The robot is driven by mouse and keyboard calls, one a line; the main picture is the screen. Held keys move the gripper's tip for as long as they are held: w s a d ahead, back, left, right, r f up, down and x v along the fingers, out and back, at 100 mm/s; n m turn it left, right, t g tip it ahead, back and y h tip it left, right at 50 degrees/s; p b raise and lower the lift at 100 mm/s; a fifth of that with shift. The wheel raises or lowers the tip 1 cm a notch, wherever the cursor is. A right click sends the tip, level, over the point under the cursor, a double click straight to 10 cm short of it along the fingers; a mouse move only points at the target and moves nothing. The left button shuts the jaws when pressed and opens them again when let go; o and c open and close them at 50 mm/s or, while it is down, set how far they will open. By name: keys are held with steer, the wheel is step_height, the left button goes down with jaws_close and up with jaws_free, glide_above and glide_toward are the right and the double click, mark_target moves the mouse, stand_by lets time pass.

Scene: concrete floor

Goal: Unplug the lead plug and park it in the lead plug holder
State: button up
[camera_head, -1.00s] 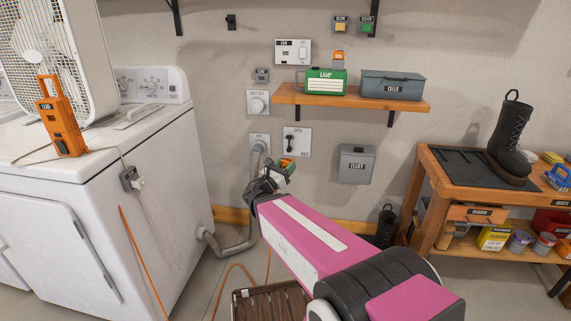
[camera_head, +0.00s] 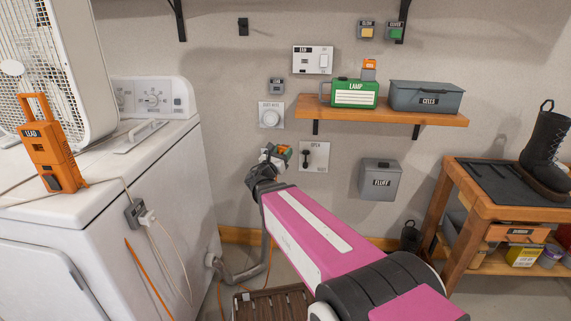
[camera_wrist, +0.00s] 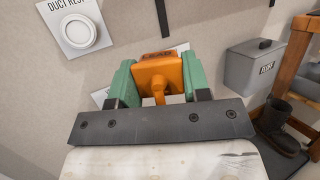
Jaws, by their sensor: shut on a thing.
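The plug also shows as a small orange patch in the head view (camera_head: 284,150). The plug's front is hidden. An orange unit labelled LEAD (camera_head: 48,150) stands on the white machine at left. I cannot tell which thing is the lead plug holder.
A wooden shelf (camera_head: 425,116) holds the green LAMP box (camera_head: 350,94) and grey CELLS box (camera_head: 425,97). A grey FLUFF bin (camera_head: 380,182) is on the wall at right. A white machine (camera_head: 70,225) stands left. A round-dial plate (camera_head: 271,115) is above my gripper.

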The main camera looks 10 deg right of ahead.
steer(key=w+r+n+t+y, duration=0.3)
steer(key=w+r+y, duration=0.1)
steer(key=w+r, duration=0.55)
steer(key=n+t+y, duration=0.2)
steer(key=y, duration=0.2)
glide_toward(277, 86)
steer(key=shift+s+a+r, duration=0.2)
steer(key=shift+s+r, duration=0.15)
steer(key=shift+s, duration=0.15)
steer(key=shift+s+a+r, duration=0.2)
steer(key=shift+s+r, duration=0.15)
steer(key=shift+s, duration=0.15)
steer(key=shift+w, duration=0.1)
steer(key=shift+w+d, duration=0.3)
steer(key=shift+w, duration=0.6)
steer(key=shift+w+d, duration=0.3)
steer(key=shift+w, duration=0.6)
steer(key=shift+w+d, duration=0.3)
steer(key=shift+w, duration=0.55)
steer(key=shift+w+d, duration=0.2)
steer(key=shift+w, duration=0.5)
steer(key=shift+w+d, duration=0.25)
steer(key=shift+w, duration=0.45)
steer(key=o, duration=1.2)
steer(key=shift+s, duration=0.1)
